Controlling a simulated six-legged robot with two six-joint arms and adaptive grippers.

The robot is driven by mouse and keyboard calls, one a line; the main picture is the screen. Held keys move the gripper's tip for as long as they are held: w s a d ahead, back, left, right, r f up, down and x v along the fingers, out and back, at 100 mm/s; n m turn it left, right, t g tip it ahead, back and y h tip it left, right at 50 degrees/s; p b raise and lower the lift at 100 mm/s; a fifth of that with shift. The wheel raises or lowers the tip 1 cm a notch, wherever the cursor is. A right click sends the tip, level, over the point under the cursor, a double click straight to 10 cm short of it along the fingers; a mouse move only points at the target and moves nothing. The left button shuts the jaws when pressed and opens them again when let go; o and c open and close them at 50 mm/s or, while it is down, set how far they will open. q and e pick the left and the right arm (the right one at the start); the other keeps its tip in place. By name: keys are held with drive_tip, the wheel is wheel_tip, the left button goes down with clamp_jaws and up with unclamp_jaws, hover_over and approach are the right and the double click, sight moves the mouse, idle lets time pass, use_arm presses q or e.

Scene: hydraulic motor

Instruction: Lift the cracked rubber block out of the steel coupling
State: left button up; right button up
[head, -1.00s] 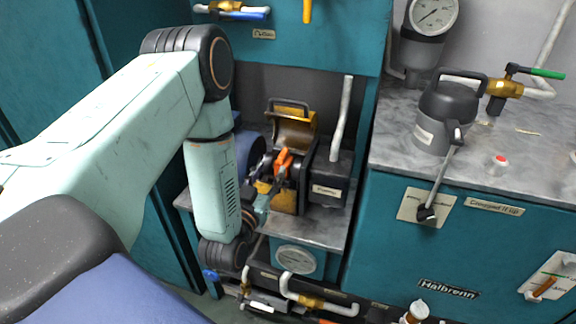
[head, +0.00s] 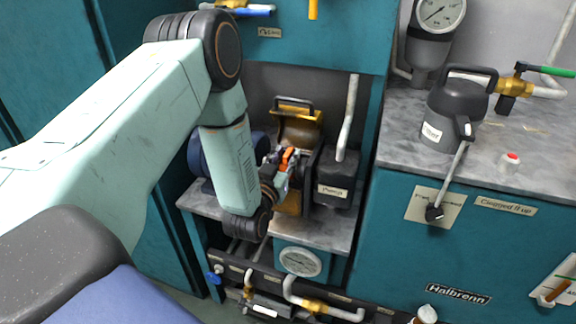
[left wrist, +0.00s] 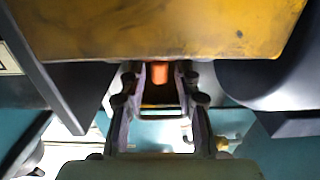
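The orange rubber block (head: 289,157) shows in the head view at the coupling, under the raised yellow guard (head: 300,128). The steel coupling is mostly hidden by my gripper and shadow. My left gripper (head: 281,165) is at the block and partly covers it. In the left wrist view the block (left wrist: 160,72) shows as an orange patch between the tips of my left gripper (left wrist: 162,78). The fingers stand apart, with dark space beside the orange; contact is not clear. My right gripper is not in view.
A blue motor (head: 205,160) stands left of the coupling and a dark pump box (head: 334,182) right of it. A gauge (head: 299,262) and pipes are below. A grey can (head: 452,112) stands on the right counter.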

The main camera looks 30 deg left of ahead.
use_arm(q)
clamp_jaws()
idle(0.4)
